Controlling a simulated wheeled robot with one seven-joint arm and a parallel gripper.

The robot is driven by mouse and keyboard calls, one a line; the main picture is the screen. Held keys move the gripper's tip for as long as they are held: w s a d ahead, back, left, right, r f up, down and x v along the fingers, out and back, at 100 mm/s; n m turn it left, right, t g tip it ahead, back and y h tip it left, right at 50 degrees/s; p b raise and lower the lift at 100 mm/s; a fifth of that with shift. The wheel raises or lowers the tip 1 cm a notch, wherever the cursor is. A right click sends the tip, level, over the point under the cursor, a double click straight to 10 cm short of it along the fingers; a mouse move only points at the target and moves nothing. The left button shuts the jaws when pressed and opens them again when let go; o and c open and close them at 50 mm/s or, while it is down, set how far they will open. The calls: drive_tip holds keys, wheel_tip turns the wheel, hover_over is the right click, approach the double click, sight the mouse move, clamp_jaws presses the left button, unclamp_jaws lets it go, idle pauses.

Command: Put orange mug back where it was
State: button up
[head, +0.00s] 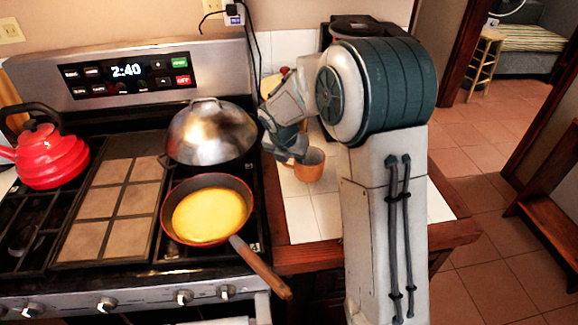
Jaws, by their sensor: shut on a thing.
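The orange mug (311,166) is over the white tiled counter (303,213), to the right of the stove. It looks upright, with its rim showing. My gripper (292,158) reaches down at the mug's left side and is shut on it. My arm hides part of the fingers and the area behind. I cannot tell whether the mug's base touches the tiles.
On the stove stand a pan with yellow food (210,214), its handle (262,268) jutting over the front edge, a domed metal lid (211,133) and a red kettle (47,158). Bare tiles lie in front of the mug. Some items behind my arm are partly hidden.

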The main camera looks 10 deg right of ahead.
sight(289, 165)
drive_tip(key=shift+f, duration=1.6)
drive_tip(key=shift+f, duration=0.1)
drive_tip(key=o, duration=1.3)
drive_tip(key=v, duration=1.1)
drive_tip(key=s+d+r+m, duration=0.1)
drive_tip(key=s+d+m, duration=0.1)
drive_tip(key=s+m, duration=0.7)
drive_tip(key=s+d+r+m+y, duration=0.1)
drive_tip(key=s+d+m, duration=0.1)
drive_tip(key=s+m, duration=0.6)
drive_tip(key=s+d+r+m+g+y, duration=0.1)
drive_tip(key=s+d+m, duration=0.1)
drive_tip(key=s+m, duration=0.7)
drive_tip(key=shift+s+d+r+m, duration=0.1)
drive_tip(key=shift+s+d+m, duration=0.1)
drive_tip(key=shift+m, duration=0.95)
drive_tip(key=shift+s+d+m, duration=0.1)
drive_tip(key=shift+d+m, duration=0.1)
drive_tip(key=shift+m, duration=0.95)
